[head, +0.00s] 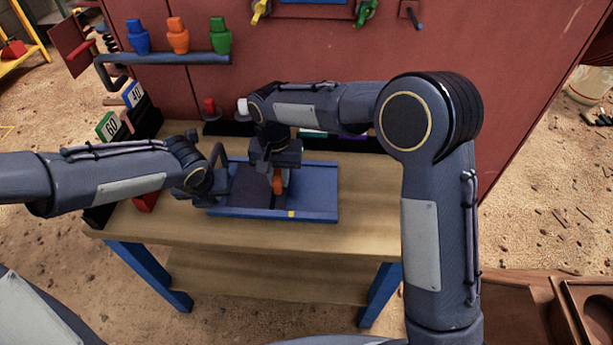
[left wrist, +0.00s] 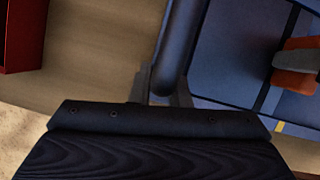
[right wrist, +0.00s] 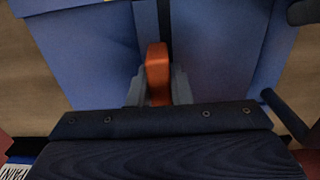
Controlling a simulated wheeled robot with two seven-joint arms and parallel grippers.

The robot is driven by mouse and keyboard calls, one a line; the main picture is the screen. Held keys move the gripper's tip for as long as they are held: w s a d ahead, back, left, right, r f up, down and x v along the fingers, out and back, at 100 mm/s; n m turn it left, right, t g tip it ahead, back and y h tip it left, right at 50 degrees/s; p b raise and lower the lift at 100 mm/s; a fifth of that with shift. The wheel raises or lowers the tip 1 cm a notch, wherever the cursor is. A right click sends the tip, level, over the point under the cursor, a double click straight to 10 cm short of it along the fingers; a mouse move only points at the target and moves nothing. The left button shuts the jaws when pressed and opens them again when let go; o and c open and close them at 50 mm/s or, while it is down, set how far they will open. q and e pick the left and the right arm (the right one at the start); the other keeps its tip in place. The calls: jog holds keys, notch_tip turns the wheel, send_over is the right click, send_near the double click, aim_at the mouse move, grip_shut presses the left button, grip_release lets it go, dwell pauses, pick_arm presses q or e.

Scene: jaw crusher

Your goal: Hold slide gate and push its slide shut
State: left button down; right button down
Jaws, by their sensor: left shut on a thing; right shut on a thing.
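The slide gate (head: 318,196) is a flat blue frame lying on the wooden table, with a darker slide plate (head: 247,188) in its left part. My left gripper (left wrist: 163,92) is shut on a dark bar handle (left wrist: 181,45) at the gate's left end. My right gripper (right wrist: 158,92) is shut on an orange grip (right wrist: 157,65) that stands up from the gate. The orange grip also shows in the head view (head: 278,184), partly hidden by my right gripper. A dark gap (right wrist: 166,20) runs beside the orange grip in the right wrist view.
The wooden table (head: 200,232) has bare room in front of the gate. Number cards (head: 109,125) stand in a dark holder at the left. A red box (left wrist: 22,35) is left of the handle. A red panel (head: 300,60) with a rail of coloured pieces rises behind.

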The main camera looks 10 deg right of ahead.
pick_arm(q)
jog(key=shift+d, duration=0.25)
pick_arm(e)
jog(key=shift+w+a+r, duration=0.1)
jog(key=shift+w+a, duration=0.05)
jog(key=shift+a, duration=0.8)
jog(key=c, duration=1.3)
grip_release()
pick_arm(q)
jog(key=shift+a, duration=0.1)
pick_arm(e)
jog(key=shift+d, duration=0.1)
jog(key=shift+r, duration=0.35)
pick_arm(q)
jog(key=shift+a, duration=0.1)
pick_arm(e)
notch_tip(320, 180, up, 11)
jog(key=shift+r, duration=0.1)
